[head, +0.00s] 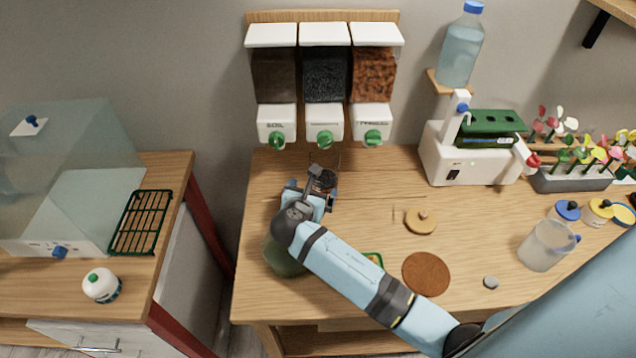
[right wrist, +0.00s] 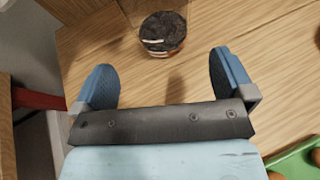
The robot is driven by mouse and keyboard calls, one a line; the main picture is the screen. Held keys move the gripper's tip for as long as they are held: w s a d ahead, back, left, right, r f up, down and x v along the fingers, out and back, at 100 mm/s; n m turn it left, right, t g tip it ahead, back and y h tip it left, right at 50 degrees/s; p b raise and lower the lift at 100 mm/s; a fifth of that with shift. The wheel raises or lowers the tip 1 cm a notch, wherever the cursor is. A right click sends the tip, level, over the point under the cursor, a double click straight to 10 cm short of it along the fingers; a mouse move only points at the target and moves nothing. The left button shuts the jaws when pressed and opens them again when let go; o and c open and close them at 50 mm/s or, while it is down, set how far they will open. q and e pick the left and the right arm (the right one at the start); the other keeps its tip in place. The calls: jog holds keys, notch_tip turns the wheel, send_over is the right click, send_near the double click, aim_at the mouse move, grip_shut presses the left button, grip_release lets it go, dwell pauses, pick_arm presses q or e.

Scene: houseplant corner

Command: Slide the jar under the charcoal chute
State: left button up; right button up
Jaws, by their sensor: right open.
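The jar (head: 326,177) is a small clear vessel with dark contents, standing on the table in front of the dispensers. It also shows in the right wrist view (right wrist: 163,33), upright and just beyond the fingertips. The charcoal chute (head: 325,128) is the middle dispenser, white with a green knob, below a bin of dark grey lumps. My right gripper (head: 311,187) is open and empty; in the right wrist view its blue fingers (right wrist: 162,62) are spread with bare wood between them. The jar appears apart from both fingers. My left gripper is out of view.
The soil chute (head: 276,128) and a chute under reddish-brown bark (head: 372,125) flank the middle one. A greenish glass vessel (head: 281,258) stands partly behind my right arm. A cork lid (head: 420,221) and brown disc (head: 426,274) lie right. A white machine (head: 468,158) stands back right.

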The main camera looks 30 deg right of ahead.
jog(key=shift+v, duration=1.35)
